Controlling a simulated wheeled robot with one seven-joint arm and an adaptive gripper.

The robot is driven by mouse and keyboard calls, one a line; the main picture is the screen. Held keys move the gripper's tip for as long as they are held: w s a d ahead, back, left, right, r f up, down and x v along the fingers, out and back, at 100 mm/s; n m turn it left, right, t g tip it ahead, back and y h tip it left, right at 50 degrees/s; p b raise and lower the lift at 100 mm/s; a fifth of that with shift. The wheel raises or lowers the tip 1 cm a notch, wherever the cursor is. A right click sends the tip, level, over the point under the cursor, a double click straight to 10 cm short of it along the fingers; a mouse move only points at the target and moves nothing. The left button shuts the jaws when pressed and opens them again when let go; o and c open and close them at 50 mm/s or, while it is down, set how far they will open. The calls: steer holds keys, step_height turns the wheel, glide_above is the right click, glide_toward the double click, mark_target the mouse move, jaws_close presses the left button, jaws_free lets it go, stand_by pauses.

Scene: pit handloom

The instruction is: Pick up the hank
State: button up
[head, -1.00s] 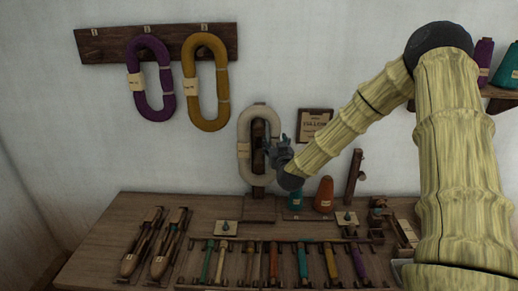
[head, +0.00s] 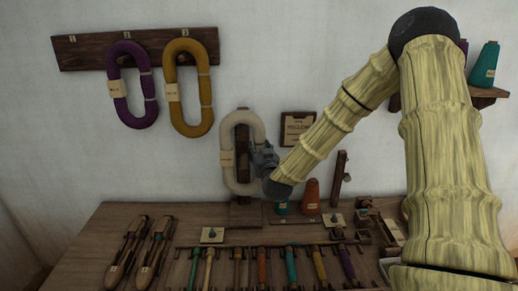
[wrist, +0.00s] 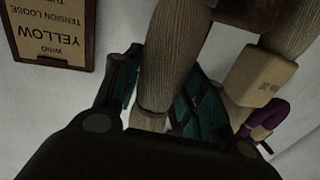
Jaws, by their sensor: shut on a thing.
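The cream hank (head: 228,134) is a long upright loop with a pale paper band on its left strand. It hangs around a dark wooden stand (head: 243,165) at the back of the table. My gripper (head: 264,158) is shut on the hank's right strand. In the wrist view, that grey-cream strand (wrist: 158,55) runs between the teal-padded fingers of my gripper (wrist: 165,98). The hank's other strand, with its paper band (wrist: 262,82), is beyond. Whether the hank is clear of the stand cannot be told.
A purple hank (head: 117,84) and a mustard hank (head: 171,90) hang from a wall rail (head: 90,50). A sign reading YELLOW (head: 297,129) is right of the stand. An orange cone (head: 311,197), shuttles (head: 124,252) and a rack of several bobbins (head: 262,268) crowd the table (head: 95,235).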

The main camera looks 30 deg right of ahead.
steer(key=f+b+v, duration=0.2)
steer(key=v, duration=1.5)
steer(key=shift+a+f, duration=0.1)
steer(key=shift+a, duration=0.05)
